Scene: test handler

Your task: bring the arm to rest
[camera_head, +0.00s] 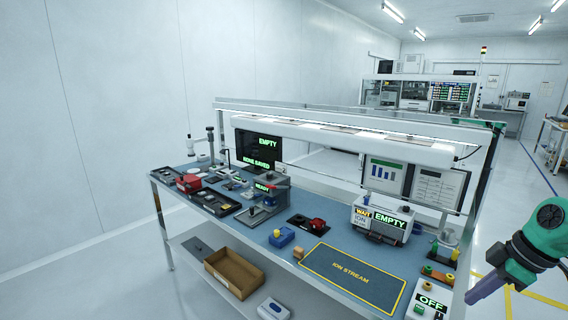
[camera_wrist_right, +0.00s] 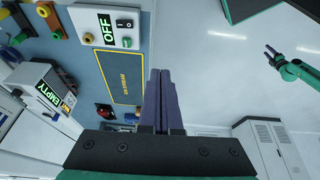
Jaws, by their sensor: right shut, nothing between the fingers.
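My right arm comes into the head view from the right edge, green and dark grey. Its gripper (camera_head: 484,290) has purple fingers that point down and left, beside the bench's right end and clear of it. In the right wrist view the two fingers (camera_wrist_right: 160,75) lie together, with nothing between them. Another green arm with a small dark gripper (camera_wrist_right: 271,51) shows at the right of the wrist view, over the white floor; it looks like my left one, too small to tell open from shut. The head view does not show it.
The blue-topped bench (camera_head: 330,240) stands close by. Near its right end is a box marked OFF (camera_head: 431,300), also seen in the wrist view (camera_wrist_right: 106,28). A yellow-outlined ION STREAM mat (camera_head: 352,275) and an EMPTY-marked machine (camera_head: 383,222) are further left. Open floor lies right of the bench.

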